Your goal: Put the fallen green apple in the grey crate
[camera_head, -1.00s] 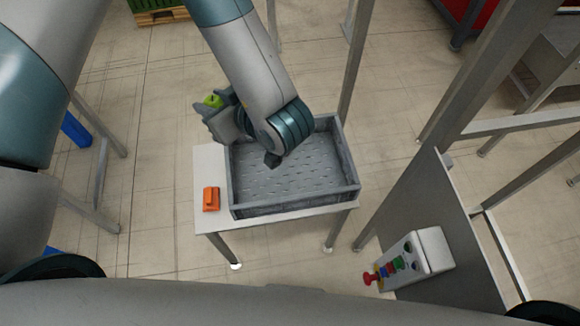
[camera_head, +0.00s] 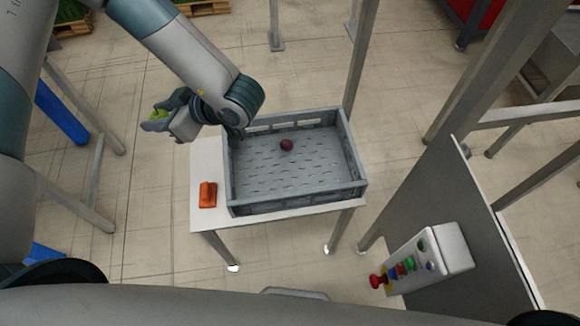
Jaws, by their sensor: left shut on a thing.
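The green apple (camera_head: 158,114) is between the fingers of my left gripper (camera_head: 160,119), partly hidden by them. My left gripper is shut on it and holds it left of the grey crate, beyond the left edge of the small table. The grey crate (camera_head: 298,205) stands on the white table and is open at the top. A dark red round fruit (camera_head: 286,145) lies on the crate floor towards the back. My right gripper is not in view.
An orange object (camera_head: 208,194) lies on the white table (camera_head: 205,160), left of the crate. A control box (camera_head: 430,262) with coloured buttons and a grey panel stand at the lower right. A metal post (camera_head: 362,60) rises behind the crate.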

